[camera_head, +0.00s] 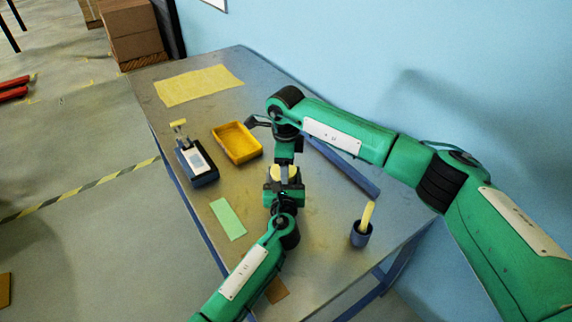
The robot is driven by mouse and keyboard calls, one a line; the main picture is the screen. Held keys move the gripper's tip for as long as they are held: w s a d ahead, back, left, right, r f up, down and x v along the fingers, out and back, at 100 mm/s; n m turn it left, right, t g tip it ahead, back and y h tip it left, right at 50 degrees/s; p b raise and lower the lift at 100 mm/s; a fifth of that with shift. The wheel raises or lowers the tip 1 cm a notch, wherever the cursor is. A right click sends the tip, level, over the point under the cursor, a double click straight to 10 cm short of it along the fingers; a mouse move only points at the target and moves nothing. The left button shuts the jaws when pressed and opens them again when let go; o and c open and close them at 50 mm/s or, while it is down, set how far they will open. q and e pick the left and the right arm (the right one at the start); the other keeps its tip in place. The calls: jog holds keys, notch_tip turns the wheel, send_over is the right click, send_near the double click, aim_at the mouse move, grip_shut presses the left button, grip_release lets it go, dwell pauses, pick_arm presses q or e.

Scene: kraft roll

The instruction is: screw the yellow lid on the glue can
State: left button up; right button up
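A pale yellow round thing (276,172), which looks like the lid, shows between my two grippers at mid-table. My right gripper (285,160) reaches down over it from above and covers its middle. My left gripper (284,190) is just below it in the picture, close in front of it. The glue can cannot be made out; the grippers hide that spot. I cannot tell whether the lid sits on a can, or how far either gripper's fingers are closed.
On the table are a yellow tray (236,142), a dark blue device with a white label (197,160), a yellow sheet (198,84), a green strip (228,218), a blue bar (345,168) and a blue cup with a yellow stick (361,233). A blue wall (330,40) stands behind.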

pick_arm(q)
jog(key=shift+d+r, duration=0.15)
jog(key=shift+r, duration=0.1)
pick_arm(e)
jog(key=shift+d+f, duration=0.1)
jog(key=shift+f, duration=0.25)
pick_arm(q)
jog(key=shift+w, duration=0.1)
pick_arm(e)
jog(key=shift+r, duration=0.4)
pick_arm(q)
jog(key=shift+f, duration=0.15)
pick_arm(e)
jog(key=shift+f, duration=0.15)
dwell(0.4)
pick_arm(q)
jog(key=shift+s+d, duration=0.15)
jog(key=shift+s, duration=0.05)
pick_arm(e)
jog(key=shift+d+f, duration=0.1)
jog(key=shift+f, duration=0.4)
jog(key=shift+r, duration=0.1)
jog(key=shift+w+r, duration=0.15)
jog(key=shift+r, duration=0.15)
dwell(0.4)
pick_arm(q)
jog(key=shift+w, duration=0.1)
pick_arm(e)
jog(key=shift+w+r, duration=0.1)
jog(key=shift+r, duration=0.15)
